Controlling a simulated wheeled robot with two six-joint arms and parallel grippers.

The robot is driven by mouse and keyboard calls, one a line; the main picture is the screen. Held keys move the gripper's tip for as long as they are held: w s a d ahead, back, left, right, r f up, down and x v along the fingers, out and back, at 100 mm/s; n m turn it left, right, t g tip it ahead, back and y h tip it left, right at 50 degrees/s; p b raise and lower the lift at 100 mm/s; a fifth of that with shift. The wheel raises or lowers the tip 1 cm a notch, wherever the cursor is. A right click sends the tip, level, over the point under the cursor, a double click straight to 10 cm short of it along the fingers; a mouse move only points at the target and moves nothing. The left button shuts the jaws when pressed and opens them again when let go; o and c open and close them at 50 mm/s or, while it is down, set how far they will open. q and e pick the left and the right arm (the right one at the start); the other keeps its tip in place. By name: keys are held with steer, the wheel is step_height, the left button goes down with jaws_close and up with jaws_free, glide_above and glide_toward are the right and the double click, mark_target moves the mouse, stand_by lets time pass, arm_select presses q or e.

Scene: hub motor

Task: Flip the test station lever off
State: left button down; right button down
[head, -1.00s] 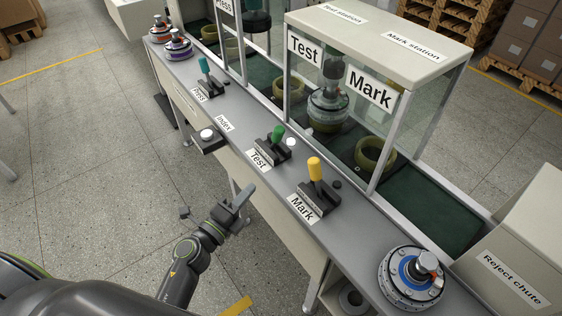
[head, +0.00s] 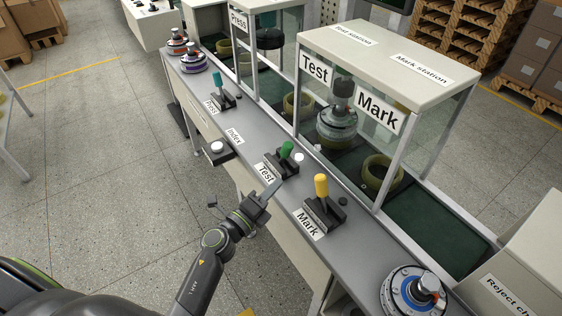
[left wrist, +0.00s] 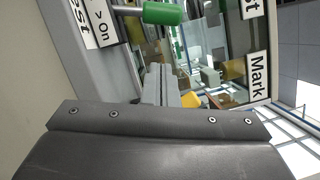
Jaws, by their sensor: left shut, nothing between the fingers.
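The test station lever (head: 286,150) has a green handle on a dark base and leans toward the upper right in the head view. Its "Test" label (head: 266,173) lies on the bench in front of it. My left gripper (head: 271,190) is shut and empty, its tips close to the label's near side and short of the lever. In the left wrist view, the green handle (left wrist: 163,13) shows at the top, just beyond the shut fingers (left wrist: 160,85), with a gap between. Part of an "On" marking (left wrist: 101,23) shows beside it. My right gripper is not in view.
The yellow Mark lever (head: 321,186) stands to the right of the Test lever. The Index button (head: 217,147) and the Press lever (head: 216,84) are to the left. The glass-walled Test and Mark housing (head: 400,50) rises behind. A hub motor (head: 408,296) sits at the lower right.

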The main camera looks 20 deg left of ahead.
mark_target(286, 153)
arm_select(q)
steer(key=x, duration=0.3)
steer(key=shift+w+d+r, duration=0.1)
steer(key=shift+w+d, duration=0.05)
steer(key=shift+w, duration=0.2)
steer(key=shift+w+a+r, duration=0.15)
steer(key=shift+w+a, duration=0.1)
steer(key=shift+w, duration=0.3)
steer(key=shift+w+a+r, duration=0.2)
steer(key=shift+w+a, duration=0.05)
steer(key=shift+w, duration=0.3)
steer(key=shift+w+a+r+p, duration=0.2)
steer(key=shift+w+a+p, duration=0.1)
steer(key=shift+w, duration=0.35)
steer(key=shift+w+a+r+n+p, duration=0.2)
steer(key=shift+a+r+n+p, duration=0.35)
steer(key=shift+p, duration=1)
steer(key=w+a+n+p, duration=0.1)
steer(key=n+p, duration=0.1)
steer(key=p, duration=0.1)
steer(key=w+a+n+g+p, duration=0.1)
steer(key=n+p, duration=0.1)
steer(key=p, duration=0.2)
steer(key=w+a+r+n+g+p, duration=0.1)
steer(key=n+p, duration=0.1)
steer(key=p, duration=0.1)
steer(key=shift+a+y, duration=0.15)
steer(key=shift+y, duration=0.25)
steer(key=shift+a, duration=0.1)
